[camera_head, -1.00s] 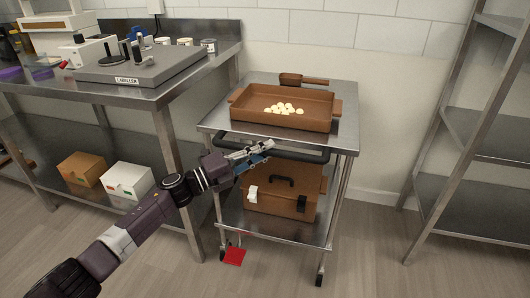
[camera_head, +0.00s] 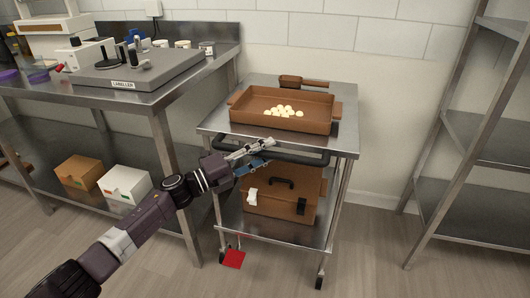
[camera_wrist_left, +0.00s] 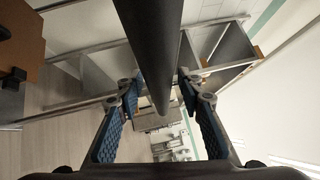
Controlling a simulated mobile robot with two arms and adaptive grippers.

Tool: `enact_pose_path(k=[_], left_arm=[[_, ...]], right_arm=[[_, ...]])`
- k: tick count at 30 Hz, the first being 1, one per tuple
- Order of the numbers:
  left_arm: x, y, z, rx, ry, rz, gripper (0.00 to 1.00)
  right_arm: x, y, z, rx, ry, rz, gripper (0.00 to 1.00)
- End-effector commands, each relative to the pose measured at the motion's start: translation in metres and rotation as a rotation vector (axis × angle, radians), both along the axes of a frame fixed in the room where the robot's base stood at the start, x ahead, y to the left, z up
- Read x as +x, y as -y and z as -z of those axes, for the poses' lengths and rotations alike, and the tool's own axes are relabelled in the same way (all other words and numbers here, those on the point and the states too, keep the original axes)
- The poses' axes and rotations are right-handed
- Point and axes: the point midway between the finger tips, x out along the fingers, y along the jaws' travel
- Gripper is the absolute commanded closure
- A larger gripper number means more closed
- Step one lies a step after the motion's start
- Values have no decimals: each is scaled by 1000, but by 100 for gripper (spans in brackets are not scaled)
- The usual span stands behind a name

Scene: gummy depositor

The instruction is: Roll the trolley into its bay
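The trolley (camera_head: 222,122) is a two-tier steel cart with a black push handle (camera_head: 292,159) along its front, in the middle of the head view. My left gripper (camera_head: 262,150) is at the left part of this handle. In the left wrist view the dark handle bar (camera_wrist_left: 157,50) runs between the two blue-padded fingers (camera_wrist_left: 160,85). The fingers stand apart, with a narrow gap seen on each side of the bar. A red pedal-like plate (camera_head: 233,259) is low at the trolley's front left. My right gripper is not in view. No bay marking is clear.
The trolley carries a brown tray (camera_head: 240,115) of pale pieces, a brown scoop (camera_head: 303,82) and a brown case (camera_head: 258,205) below. A steel bench (camera_head: 150,97) with a labeller stands close at left. A steel rack (camera_head: 440,190) stands right, with bare floor between.

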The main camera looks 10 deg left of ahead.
Motion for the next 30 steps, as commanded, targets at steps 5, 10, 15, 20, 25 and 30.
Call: enact_pose_path(k=[5, 10, 15, 20, 25, 30], left_arm=[[-3, -2, 2, 1, -2, 2, 66], [-19, -20, 6, 2, -4, 1, 66], [-44, -47, 11, 4, -3, 0, 66], [-65, -69, 15, 2, -3, 1, 66], [-77, -83, 17, 0, -1, 0, 66], [-80, -87, 17, 0, 1, 2, 66]], right_arm=[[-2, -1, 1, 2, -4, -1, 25], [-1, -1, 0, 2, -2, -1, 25], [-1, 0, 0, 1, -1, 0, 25], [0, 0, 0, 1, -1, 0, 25], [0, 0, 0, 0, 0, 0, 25], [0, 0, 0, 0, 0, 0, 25]])
